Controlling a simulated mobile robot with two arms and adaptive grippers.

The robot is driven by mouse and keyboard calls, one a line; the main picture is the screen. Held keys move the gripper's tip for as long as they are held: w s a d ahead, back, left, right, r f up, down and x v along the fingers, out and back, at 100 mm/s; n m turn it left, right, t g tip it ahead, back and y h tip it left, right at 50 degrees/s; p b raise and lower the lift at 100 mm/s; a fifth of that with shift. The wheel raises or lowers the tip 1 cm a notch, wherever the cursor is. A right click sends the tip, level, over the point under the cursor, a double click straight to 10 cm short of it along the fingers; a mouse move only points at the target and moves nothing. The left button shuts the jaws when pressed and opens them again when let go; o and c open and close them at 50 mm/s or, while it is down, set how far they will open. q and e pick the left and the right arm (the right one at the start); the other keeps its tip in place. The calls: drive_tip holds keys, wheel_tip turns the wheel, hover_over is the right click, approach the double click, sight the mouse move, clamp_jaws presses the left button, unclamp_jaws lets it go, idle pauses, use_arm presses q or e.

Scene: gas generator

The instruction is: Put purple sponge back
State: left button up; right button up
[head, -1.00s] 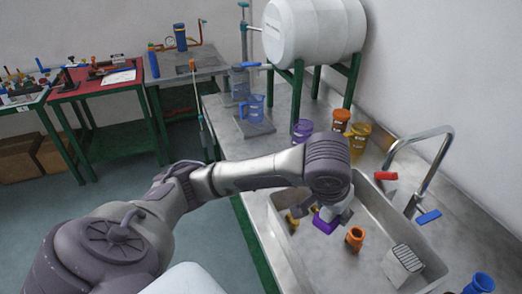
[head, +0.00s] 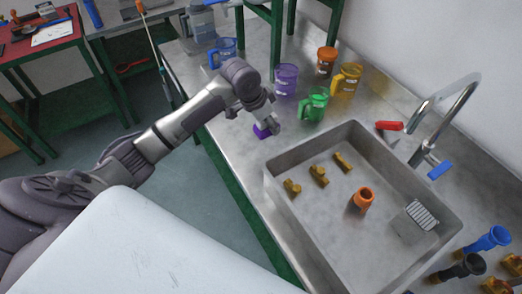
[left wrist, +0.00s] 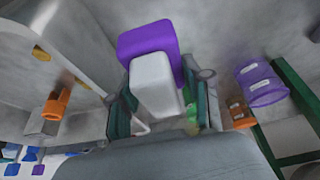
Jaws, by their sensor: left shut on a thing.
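The purple sponge (head: 261,132) shows as a small purple patch under my left gripper (head: 262,116) in the head view. In the left wrist view the sponge (left wrist: 147,39) is a purple block with a white block-shaped part (left wrist: 156,86) against it, between the fingers of my left gripper (left wrist: 160,105). The gripper is shut on it. It is over the metal counter's left edge, left of the sink (head: 275,195) and in front of the purple mug (head: 286,80). I cannot tell whether the sponge touches the counter. My right gripper is not in view.
Green (head: 314,104), yellow (head: 346,78) and orange (head: 326,61) mugs stand behind the sink. The sink holds several small brass-coloured fittings (head: 318,175), an orange cylinder (head: 363,200) and a grey caddy (head: 413,222). A tall faucet (head: 443,120) stands at right.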

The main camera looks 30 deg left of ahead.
sight(255, 130)
use_arm(q)
drive_tip(key=f, duration=0.5)
drive_tip(key=a+f+p, duration=0.1)
drive_tip(key=f, duration=0.1)
drive_tip(key=shift+w+f, duration=0.15)
drive_tip(key=shift+f, duration=2)
drive_tip(key=o, duration=1)
drive_tip(key=shift+f, duration=0.15)
drive_tip(key=shift+r, duration=0.5)
drive_tip(key=v, duration=1.1)
drive_tip(key=shift+r, duration=0.15)
